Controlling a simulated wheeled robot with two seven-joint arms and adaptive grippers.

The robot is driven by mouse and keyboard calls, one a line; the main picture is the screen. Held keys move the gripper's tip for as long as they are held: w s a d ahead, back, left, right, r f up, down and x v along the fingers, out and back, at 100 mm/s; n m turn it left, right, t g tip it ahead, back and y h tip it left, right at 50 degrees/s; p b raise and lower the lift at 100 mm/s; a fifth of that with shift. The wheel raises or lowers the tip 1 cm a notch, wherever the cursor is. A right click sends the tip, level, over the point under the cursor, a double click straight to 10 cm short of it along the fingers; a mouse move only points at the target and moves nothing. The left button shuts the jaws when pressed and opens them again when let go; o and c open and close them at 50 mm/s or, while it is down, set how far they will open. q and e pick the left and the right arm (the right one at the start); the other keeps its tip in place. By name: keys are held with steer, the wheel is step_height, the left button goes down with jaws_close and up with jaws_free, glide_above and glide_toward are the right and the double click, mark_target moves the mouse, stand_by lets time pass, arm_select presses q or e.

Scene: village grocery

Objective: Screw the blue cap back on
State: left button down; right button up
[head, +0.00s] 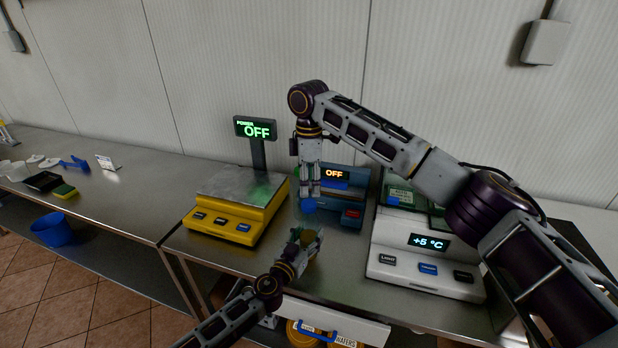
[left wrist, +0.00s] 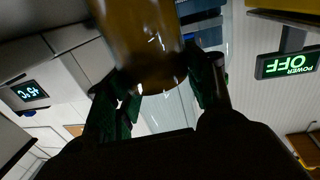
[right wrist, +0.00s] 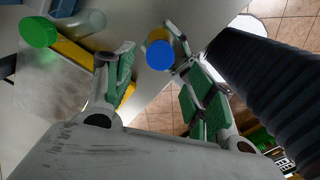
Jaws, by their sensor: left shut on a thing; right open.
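An amber jar (left wrist: 145,40) is held between the fingers of my left gripper (head: 307,240), which is shut on it above the counter's front. The jar also shows partly in the head view (head: 313,247). The round blue cap (right wrist: 160,55) shows between the fingertips of my right gripper (right wrist: 152,42), with an amber edge behind it. In the head view, the blue cap (head: 308,206) is just under the right gripper (head: 308,190), which points down and is open. I cannot tell whether the cap touches the jar or the fingers.
A yellow scale (head: 222,218) stands left, with a green-capped clear jar (right wrist: 38,32) near it. A blue scale (head: 350,215) is behind the grippers. A white device reading +5 °C (head: 425,262) stands right. The counter between the scales is narrow.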

mark_target(309, 203)
steer(key=shift+f, duration=3.25)
steer(key=c, duration=1.1)
steer(key=shift+m, duration=0.3)
steer(key=m, duration=0.7)
steer(key=shift+m, duration=0.4)
steer(key=o, duration=1.2)
steer(key=shift+r, duration=0.1)
